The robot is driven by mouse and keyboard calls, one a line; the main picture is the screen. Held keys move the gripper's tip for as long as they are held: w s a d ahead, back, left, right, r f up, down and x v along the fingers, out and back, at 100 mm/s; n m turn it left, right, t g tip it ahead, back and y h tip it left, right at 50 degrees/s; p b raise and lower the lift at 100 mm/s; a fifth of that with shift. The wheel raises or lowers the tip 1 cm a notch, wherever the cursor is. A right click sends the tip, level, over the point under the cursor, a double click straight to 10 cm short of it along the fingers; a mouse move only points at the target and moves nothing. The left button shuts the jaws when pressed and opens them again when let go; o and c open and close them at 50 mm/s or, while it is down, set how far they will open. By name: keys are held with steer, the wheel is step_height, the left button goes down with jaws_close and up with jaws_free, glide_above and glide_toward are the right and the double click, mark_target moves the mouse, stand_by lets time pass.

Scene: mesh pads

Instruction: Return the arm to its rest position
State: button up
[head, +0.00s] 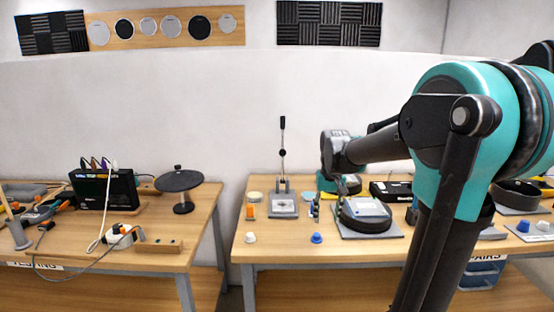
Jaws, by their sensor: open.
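My arm reaches in from the right in the head view, its teal and black links filling much of that side. Its wrist end is over the right-hand workbench (290,243). My gripper (328,200) hangs below the wrist, small and dark, just left of a round dark device with a pale top (365,208) on a grey pad (385,231). The gripper is open and I see nothing held in it. The fingers are small and partly merge with things behind, so I cannot tell whether they touch the device.
A lever stand (283,205) rises left of the gripper. A white knob (250,238) and a blue knob (316,238) sit near the front edge. A left bench (150,262) holds a black router (105,190) and a round black stand (179,181). A gap separates the benches.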

steer(key=s+d+f+t, duration=0.3)
steer(key=s+f, duration=1.2)
steer(key=s, duration=0.3)
steer(key=shift+s+r, duration=0.1)
